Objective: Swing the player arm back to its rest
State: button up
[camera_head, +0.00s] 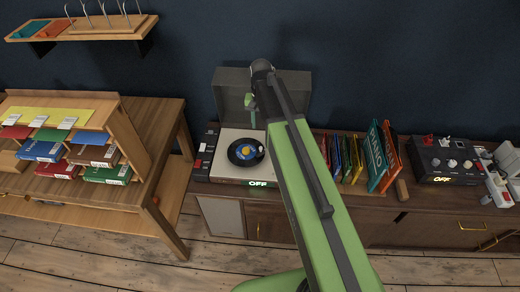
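The record player (228,172) stands on the cabinet left of my arm, with its dark grey lid (232,88) raised behind it. A black record with a blue and yellow label (246,152) lies on its pale deck. A display on the front edge reads OFF (258,183). I cannot make out the player arm; my own green arm covers the right side of the deck. My gripper (252,118) hangs small in front of the lid, above the far part of the deck. Its fingers are too small to tell open from shut, and I see nothing held.
A row of upright books or sleeves (376,157) stands right of my arm. A black box with knobs (444,160) also reads OFF. A wooden desk (160,125) with a book rack is at left. A wall shelf (80,28) has metal hooks. Bare floor lies in front.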

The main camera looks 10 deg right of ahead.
notch_tip(320, 180, down, 14)
jog(key=b, duration=1.2)
jog(key=shift+r, duration=0.35)
grip_shut()
